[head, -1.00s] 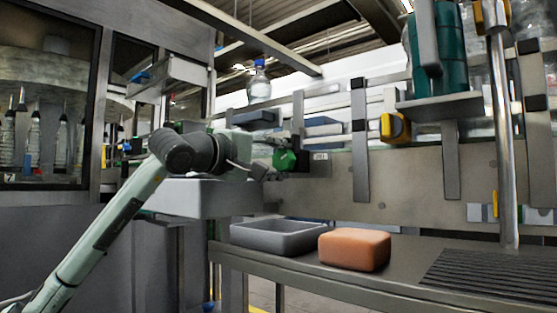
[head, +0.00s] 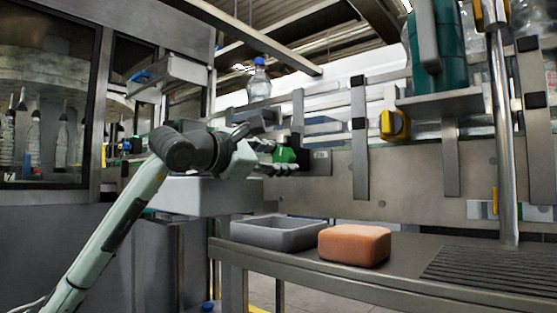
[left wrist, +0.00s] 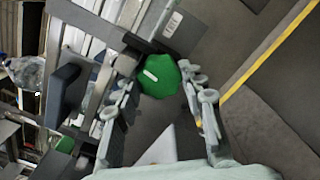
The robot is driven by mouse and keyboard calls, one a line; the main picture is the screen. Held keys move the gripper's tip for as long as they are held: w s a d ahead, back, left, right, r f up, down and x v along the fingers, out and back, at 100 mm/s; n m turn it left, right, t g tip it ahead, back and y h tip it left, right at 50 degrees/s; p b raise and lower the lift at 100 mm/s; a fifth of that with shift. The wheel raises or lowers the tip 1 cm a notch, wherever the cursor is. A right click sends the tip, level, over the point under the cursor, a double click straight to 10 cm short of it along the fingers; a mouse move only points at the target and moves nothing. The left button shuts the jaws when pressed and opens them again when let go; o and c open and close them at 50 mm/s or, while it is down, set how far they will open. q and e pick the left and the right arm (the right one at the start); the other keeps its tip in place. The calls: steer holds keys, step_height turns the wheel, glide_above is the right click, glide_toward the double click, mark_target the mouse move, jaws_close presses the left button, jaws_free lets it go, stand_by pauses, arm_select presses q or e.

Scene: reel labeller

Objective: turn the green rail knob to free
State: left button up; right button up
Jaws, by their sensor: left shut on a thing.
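The green rail knob (head: 285,155) sits on a dark mount at the rail, right of my left gripper (head: 280,162) in the head view. In the left wrist view the green rail knob (left wrist: 158,78) is a faceted green disc with a short white mark lying aslant. The fingers of my left gripper (left wrist: 160,90) stand on both sides of it, shut on it. The exact contact at the fingertips is hard to make out. My right gripper is in neither view.
A grey tray (head: 278,246) and an orange block (head: 354,260) rest on the bench below. A clear bottle with a blue cap (head: 259,84) stands above the knob. A grey box (head: 205,198) lies below my wrist.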

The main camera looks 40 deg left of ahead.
arm_select(q)
steer(key=shift+n, duration=0.8)
steer(key=o, duration=1.2)
steer(key=shift+c, duration=0.2)
steer(key=shift+s, duration=0.1)
steer(key=s, duration=1.1)
steer(key=shift+s+a, duration=0.4)
steer(key=shift+a, duration=0.05)
steer(key=shift+s, duration=0.1)
